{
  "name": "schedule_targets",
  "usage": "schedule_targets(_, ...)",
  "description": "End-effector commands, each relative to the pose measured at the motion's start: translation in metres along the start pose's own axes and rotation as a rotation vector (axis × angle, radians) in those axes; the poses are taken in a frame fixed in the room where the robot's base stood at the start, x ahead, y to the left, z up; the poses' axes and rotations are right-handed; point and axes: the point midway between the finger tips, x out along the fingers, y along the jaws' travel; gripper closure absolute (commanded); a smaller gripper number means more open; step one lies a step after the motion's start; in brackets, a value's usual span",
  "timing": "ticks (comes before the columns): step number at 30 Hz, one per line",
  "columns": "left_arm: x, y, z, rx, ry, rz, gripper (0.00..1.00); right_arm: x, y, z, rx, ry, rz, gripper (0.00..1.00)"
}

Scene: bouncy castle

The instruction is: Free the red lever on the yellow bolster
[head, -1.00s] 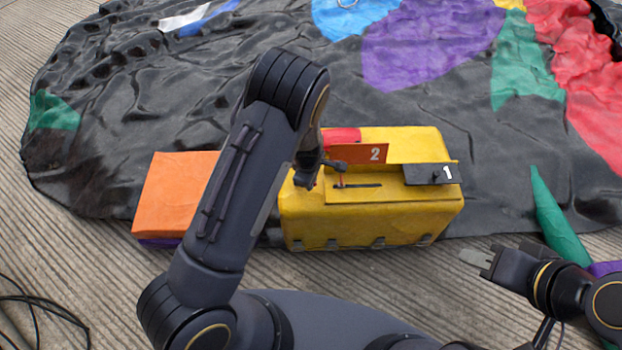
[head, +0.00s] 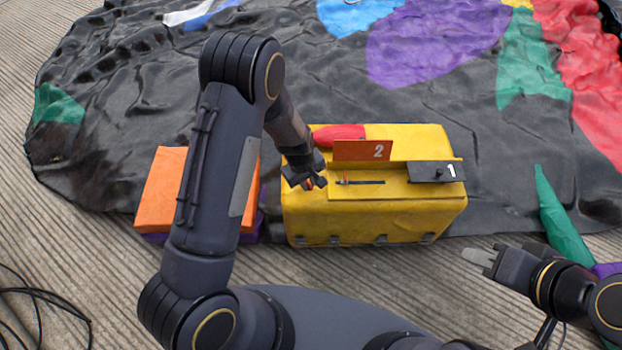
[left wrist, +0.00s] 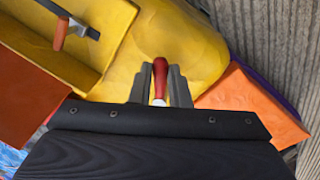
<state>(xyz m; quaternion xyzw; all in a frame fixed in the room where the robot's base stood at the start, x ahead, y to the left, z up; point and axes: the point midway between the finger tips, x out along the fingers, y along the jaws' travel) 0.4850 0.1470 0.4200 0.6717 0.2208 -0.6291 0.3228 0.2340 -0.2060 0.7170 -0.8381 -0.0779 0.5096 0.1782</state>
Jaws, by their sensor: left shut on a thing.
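The yellow bolster (head: 400,215) stands in the middle of the head view, with a narrow slot (head: 365,183) on its upper face. A small orange-red peg (head: 345,179) stands at the slot's left end; it also shows in the left wrist view (left wrist: 61,34). An orange plate marked 2 (head: 362,150) stands behind the slot, and a black plate marked 1 (head: 436,171) lies at its right. My left gripper (head: 310,185) is at the bolster's left end, shut on a red handle (left wrist: 160,72). I cannot tell whether the handle is attached. My right gripper (head: 482,257) is right of the bolster, apart from it.
A red padded piece (head: 338,133) lies behind plate 2. An orange block (head: 163,190) stands left of the bolster, partly behind my left arm. The crumpled black sheet (head: 120,110) spreads behind. Cables (head: 35,310) lie at the lower left.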

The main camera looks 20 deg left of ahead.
Motion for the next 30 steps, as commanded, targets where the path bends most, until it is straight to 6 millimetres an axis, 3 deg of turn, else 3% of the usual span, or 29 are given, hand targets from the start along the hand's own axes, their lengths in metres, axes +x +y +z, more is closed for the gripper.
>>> schedule_targets(16,-0.003,-0.019,-0.006,0.449,-0.070,0.000,1.00,0.004,0.002,0.002,0.000,0.000,0.000,0.69)
schedule_targets(30,-0.004,-0.024,-0.009,0.599,-0.093,0.000,1.00,0.005,0.002,0.003,0.000,0.000,0.000,0.69)
